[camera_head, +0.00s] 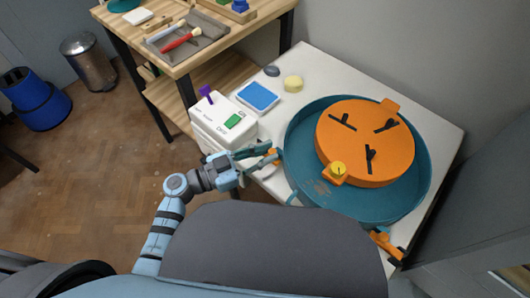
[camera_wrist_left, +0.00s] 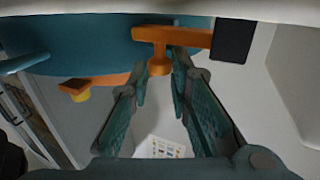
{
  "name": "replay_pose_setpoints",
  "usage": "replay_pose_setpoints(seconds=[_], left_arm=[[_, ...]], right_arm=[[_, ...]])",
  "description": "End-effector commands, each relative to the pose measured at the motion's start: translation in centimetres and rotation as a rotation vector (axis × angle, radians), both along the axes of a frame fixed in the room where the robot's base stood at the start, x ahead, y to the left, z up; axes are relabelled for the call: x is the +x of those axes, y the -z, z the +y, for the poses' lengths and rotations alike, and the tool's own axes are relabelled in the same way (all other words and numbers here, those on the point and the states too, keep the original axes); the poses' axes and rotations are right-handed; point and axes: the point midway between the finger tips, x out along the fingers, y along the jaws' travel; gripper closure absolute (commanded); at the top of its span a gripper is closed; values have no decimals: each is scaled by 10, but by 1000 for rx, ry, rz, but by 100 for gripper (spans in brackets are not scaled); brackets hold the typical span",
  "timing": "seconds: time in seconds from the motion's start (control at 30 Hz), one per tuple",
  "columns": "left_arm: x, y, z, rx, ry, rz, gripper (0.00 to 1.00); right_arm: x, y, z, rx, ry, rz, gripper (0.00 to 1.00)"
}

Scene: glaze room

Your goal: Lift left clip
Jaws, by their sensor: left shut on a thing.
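The left clip (camera_head: 274,154) is orange and shows as a small piece beside the left rim of the teal basin (camera_head: 296,180). In the left wrist view the clip (camera_wrist_left: 185,36) is an orange bar with a short stem and a black block at one end. My left gripper (camera_head: 268,157) is shut on the stem, with one finger on each side of it in the left wrist view (camera_wrist_left: 163,66). Whether the clip touches the basin is hard to tell. The right clip (camera_head: 386,245), orange and black, is at the basin's lower right. My right gripper is not in view.
An orange disc (camera_head: 362,120) with black fittings and a yellow knob (camera_head: 338,169) sits in the basin. A white box (camera_head: 222,120) with a green part, a blue pad (camera_head: 258,96) and a yellow sponge (camera_head: 293,84) stand behind my left gripper on the white table (camera_head: 310,62).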

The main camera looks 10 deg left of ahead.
Motion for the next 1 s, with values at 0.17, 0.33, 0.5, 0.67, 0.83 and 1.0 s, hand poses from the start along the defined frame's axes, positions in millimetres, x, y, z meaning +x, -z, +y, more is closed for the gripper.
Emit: replay_pose_setpoints(seconds=[0.17, 0.33, 0.5, 0.67, 0.83, 1.0], left_arm=[[-1, -1, 0, -12, 4, 9, 100], [0, -5, 3, -51, 4, 38, 100], [2, -10, 6, -130, 4, 96, 100], [5, -14, 10, -227, 3, 166, 100], [9, -18, 16, -329, 1, 239, 100], [12, -19, 20, -416, 1, 301, 100]], right_arm=[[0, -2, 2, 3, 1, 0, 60], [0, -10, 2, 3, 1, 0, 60], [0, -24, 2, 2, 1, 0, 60], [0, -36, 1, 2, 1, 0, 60], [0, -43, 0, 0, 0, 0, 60], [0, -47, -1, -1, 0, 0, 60]])
